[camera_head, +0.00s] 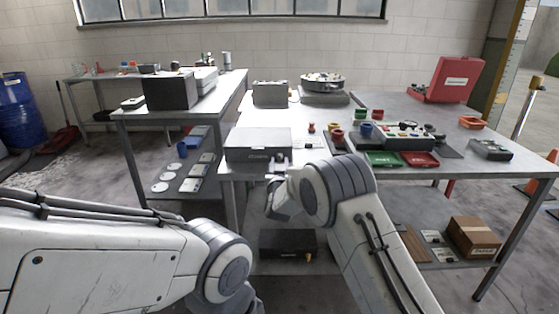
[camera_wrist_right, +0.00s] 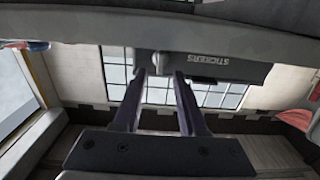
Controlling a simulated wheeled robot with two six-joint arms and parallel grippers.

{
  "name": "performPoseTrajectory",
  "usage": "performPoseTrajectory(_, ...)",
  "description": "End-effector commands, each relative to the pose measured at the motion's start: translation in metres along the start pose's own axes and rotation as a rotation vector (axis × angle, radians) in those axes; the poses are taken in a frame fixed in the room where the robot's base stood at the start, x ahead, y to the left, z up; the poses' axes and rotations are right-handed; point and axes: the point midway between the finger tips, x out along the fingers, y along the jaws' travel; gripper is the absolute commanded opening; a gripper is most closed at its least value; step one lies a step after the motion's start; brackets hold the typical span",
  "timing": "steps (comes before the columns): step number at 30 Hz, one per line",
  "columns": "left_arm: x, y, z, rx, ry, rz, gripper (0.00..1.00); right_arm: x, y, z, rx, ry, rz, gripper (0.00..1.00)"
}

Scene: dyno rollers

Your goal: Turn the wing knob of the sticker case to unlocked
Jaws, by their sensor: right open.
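The sticker case (camera_head: 250,146) is a dark grey box on the front left part of the workbench. In the right wrist view the sticker case (camera_wrist_right: 225,68) appears upside down, with a white "STICKERS" label on its front face. A pale knob (camera_wrist_right: 158,66) sits near the end of that face, beside the label. My right gripper (camera_head: 277,166) is at the front right of the case. In the right wrist view my right gripper (camera_wrist_right: 160,80) is open, its fingers on either side of the knob; contact is unclear. The knob's exact angle is unclear. My left gripper is out of view.
Red and green trays (camera_head: 383,158), small bins and a tool box stand to the right on the bench. An open red case (camera_head: 450,80) is at the back right. A black case (camera_head: 287,243) and a cardboard box (camera_head: 473,237) are on the lower shelf.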

Motion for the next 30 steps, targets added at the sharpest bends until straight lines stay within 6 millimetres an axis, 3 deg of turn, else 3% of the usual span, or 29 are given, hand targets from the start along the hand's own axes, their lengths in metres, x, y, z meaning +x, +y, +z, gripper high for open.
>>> performPoseTrajectory(7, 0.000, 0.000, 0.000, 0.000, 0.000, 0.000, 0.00, 0.025, 0.000, 0.001, 0.000, -0.001, 0.000, 0.41)
performPoseTrajectory(19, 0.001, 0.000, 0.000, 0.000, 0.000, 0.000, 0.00, 0.030, 0.000, 0.000, -0.001, -0.001, -0.001, 0.41)
performPoseTrajectory(20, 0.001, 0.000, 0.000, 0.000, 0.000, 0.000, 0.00, 0.030, 0.000, 0.000, -0.001, -0.001, -0.001, 0.34)
performPoseTrajectory(22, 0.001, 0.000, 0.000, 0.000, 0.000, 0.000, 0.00, 0.030, 0.000, 0.000, -0.001, -0.001, -0.001, 0.07)
performPoseTrajectory(23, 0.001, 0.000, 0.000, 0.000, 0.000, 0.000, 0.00, 0.030, 0.000, 0.000, -0.001, -0.001, -0.001, 0.00)
performPoseTrajectory(30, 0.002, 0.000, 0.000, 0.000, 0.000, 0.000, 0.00, 0.030, 0.000, 0.001, 0.009, -0.001, -0.001, 0.00)
